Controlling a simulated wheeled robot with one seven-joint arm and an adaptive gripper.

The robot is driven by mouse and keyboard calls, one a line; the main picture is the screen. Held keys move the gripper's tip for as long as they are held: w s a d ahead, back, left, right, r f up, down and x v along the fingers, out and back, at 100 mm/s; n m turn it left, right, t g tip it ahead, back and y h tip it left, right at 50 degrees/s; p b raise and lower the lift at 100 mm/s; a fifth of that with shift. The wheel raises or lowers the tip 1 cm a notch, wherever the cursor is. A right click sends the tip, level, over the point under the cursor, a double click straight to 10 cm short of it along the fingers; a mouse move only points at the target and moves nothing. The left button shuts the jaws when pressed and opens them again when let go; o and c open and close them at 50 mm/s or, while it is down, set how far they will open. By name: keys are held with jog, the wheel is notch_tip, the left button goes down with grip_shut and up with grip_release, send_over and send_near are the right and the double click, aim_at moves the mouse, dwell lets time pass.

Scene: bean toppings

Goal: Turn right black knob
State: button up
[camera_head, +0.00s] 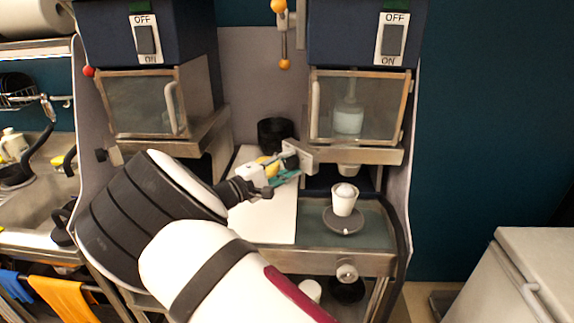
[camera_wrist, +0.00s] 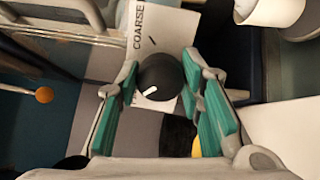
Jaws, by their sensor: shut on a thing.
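The black knob (camera_wrist: 158,76) with a white pointer line shows in the wrist view, in front of a white plate (camera_wrist: 172,35) lettered COARSE. My gripper (camera_wrist: 161,70) has its teal-padded fingers on either side of the knob and is shut on it. The pointer line slants in the picture. In the head view my gripper (camera_head: 287,168) reaches a pale plate (camera_head: 305,155) at the left of the right machine. The knob is largely hidden there by the fingers.
Two dark blue machines with OFF/ON switches (camera_head: 146,40) (camera_head: 392,39) stand left and right. A white cup (camera_head: 344,199) with a pale heap sits on a round grey stand (camera_head: 342,220) under the right one. A black container (camera_head: 275,133) stands behind my gripper.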

dwell(0.4)
jog(key=o, duration=1.2)
jog(key=shift+c, duration=0.2)
jog(key=shift+s+a, duration=0.1)
jog(key=shift+a, duration=0.05)
jog(key=v, duration=1.1)
jog(key=shift+s+a, duration=0.25)
jog(key=shift+s, duration=0.05)
jog(key=shift+f, duration=0.1)
